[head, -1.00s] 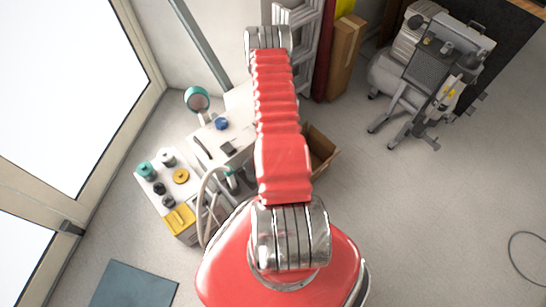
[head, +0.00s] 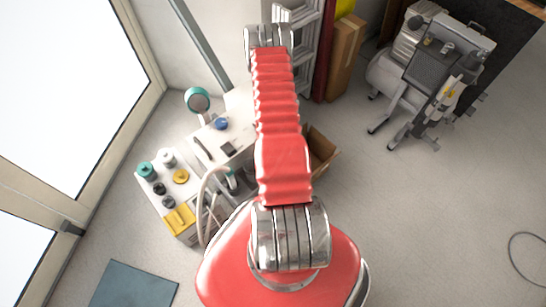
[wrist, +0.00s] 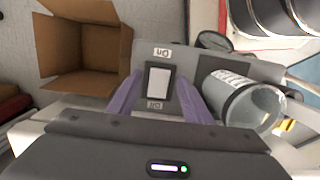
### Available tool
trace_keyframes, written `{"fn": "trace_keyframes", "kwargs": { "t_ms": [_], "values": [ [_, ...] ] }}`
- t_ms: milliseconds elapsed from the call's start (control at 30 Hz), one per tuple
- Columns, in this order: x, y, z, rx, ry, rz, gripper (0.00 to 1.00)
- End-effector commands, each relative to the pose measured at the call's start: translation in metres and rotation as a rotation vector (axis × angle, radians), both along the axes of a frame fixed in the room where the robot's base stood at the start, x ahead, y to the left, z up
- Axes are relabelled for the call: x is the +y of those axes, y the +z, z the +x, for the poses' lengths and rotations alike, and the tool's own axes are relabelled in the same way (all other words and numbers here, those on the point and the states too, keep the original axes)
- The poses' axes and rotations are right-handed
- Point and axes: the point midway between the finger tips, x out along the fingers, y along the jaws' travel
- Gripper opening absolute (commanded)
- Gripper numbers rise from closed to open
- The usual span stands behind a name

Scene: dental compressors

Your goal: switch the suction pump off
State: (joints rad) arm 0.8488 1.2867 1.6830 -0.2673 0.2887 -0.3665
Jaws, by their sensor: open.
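The suction pump's grey panel (wrist: 205,70) fills the middle of the wrist view. On it is a white rocker switch (wrist: 158,84) in a dark frame. Upside-down labels read "On" at its upper end and "Off" at its lower end. I cannot tell which end is pressed in. My gripper (wrist: 158,92) is open, one purplish finger on each side of the switch, with nothing held. Whether the fingers touch the panel is unclear. In the head view my arm hides the gripper; a white unit with a dark switch (head: 229,148) stands left of the arm.
An open cardboard box (wrist: 88,52) lies beside the panel. A clear canister (wrist: 250,105) and a round gauge (wrist: 213,40) are close on the right. Bottles and a yellow item (head: 180,219) stand left.

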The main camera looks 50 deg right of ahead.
Motion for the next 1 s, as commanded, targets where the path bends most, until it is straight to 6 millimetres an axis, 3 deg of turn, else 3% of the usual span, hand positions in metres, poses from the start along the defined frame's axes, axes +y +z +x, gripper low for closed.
{"fn": "trace_keyframes", "kwargs": {
  "t_ms": [800, 1000],
  "values": [
    [-0.003, 0.105, 0.015, -0.001, 0.001, -0.001, 0.45],
    [-0.004, 0.123, 0.017, 0.0, 0.001, -0.001, 0.45]
  ]
}}
